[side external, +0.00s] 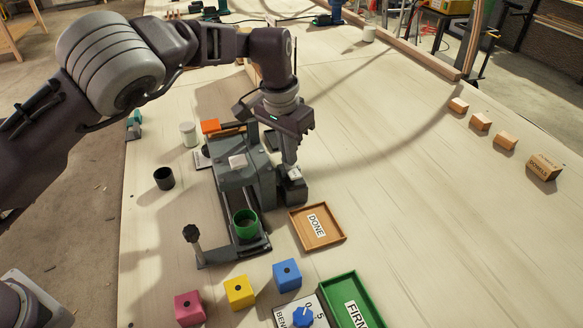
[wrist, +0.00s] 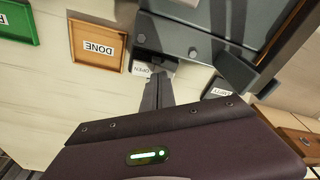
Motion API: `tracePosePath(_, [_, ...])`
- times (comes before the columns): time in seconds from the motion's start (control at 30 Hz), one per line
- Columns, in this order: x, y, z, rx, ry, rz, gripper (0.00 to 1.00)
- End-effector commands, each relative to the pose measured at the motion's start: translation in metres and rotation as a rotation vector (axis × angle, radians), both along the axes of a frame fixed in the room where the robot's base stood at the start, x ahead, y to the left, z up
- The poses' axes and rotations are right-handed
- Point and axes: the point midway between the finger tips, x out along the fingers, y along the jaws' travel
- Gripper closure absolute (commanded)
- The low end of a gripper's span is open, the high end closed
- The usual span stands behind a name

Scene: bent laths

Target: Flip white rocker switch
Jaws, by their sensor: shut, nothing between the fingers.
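My gripper (side external: 290,166) points down at the right side of a grey machine (side external: 243,187), its fingers together and empty. The fingertips are at a small dark box (side external: 291,190) with a pale patch on top; contact cannot be told. In the wrist view my gripper (wrist: 160,80) reaches a white plate reading OPEN (wrist: 141,68) beside the dark machine body. The fingers partly cover this plate. A white block (side external: 237,161) sits on top of the machine. I cannot tell for certain which white piece is the rocker switch, or its tilt.
A wooden DONE tray (side external: 336,240) lies right of the machine, with a green tray (side external: 338,285) in front. A green cup (side external: 245,224) stands at the machine's front. Pink, yellow and blue (side external: 287,274) blocks lie nearer, beside a blue dial (side external: 302,316).

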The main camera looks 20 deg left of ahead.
Motion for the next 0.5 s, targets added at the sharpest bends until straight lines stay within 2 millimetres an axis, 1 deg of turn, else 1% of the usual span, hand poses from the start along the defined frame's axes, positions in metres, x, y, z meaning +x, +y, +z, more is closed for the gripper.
tracePosePath(0.33, [0.0002,0.0003,-0.0055,0.001,0.000,0.000,1.00])
tracePosePath(0.43, [0.0004,0.0000,-0.0024,0.000,-0.001,0.000,1.00])
tracePosePath(0.5, [0.0004,-0.0004,0.0043,-0.002,0.000,0.000,1.00])
